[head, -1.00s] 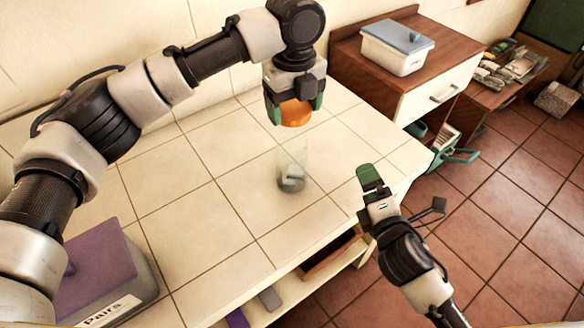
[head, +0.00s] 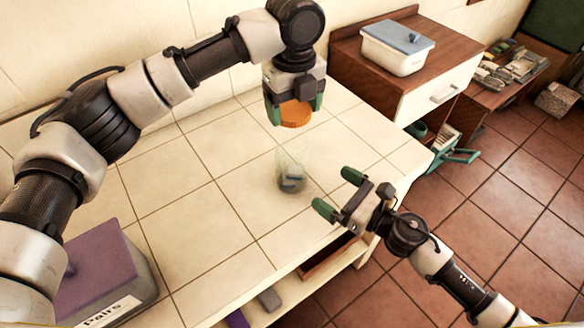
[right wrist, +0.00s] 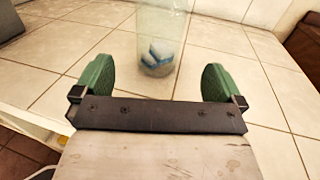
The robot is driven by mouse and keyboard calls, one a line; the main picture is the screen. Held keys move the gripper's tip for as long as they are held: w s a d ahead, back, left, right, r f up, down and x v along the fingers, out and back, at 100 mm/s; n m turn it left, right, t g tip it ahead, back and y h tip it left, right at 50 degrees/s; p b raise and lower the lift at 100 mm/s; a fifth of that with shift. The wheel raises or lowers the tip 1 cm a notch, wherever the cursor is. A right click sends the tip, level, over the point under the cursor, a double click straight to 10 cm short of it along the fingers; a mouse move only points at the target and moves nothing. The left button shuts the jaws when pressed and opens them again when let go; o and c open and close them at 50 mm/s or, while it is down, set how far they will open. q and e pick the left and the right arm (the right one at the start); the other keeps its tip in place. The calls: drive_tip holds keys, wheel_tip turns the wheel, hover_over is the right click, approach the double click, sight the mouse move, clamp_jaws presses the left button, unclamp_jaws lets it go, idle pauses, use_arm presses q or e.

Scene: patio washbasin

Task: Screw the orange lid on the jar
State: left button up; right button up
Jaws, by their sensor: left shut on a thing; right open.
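The orange lid (head: 296,113) is held between the green fingers of my left gripper (head: 294,108), above and apart from the jar. The clear jar (head: 291,160) stands upright on the tiled counter, with small dark and blue things at its bottom. Its mouth is uncovered. It also shows in the right wrist view (right wrist: 160,35), straight ahead between the fingers and beyond them. My right gripper (head: 337,192) is open and empty at the counter's front edge, to the lower right of the jar and apart from it.
The cream tiled counter (head: 200,205) is clear around the jar. A purple-lidded box (head: 100,268) labelled "Pairs" stands at the front left. A white box with a grey lid (head: 397,50) sits on a wooden cabinet at the back right. Shelves lie under the counter.

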sight(304, 170)
drive_tip(key=x, duration=1.1)
drive_tip(key=shift+w+a, duration=0.2)
drive_tip(key=shift+a, duration=0.1)
drive_tip(key=c, duration=1.2)
use_arm(q)
drive_tip(key=shift+f, duration=2.5)
drive_tip(key=shift+f, duration=0.9)
drive_tip(key=shift+f, duration=0.55)
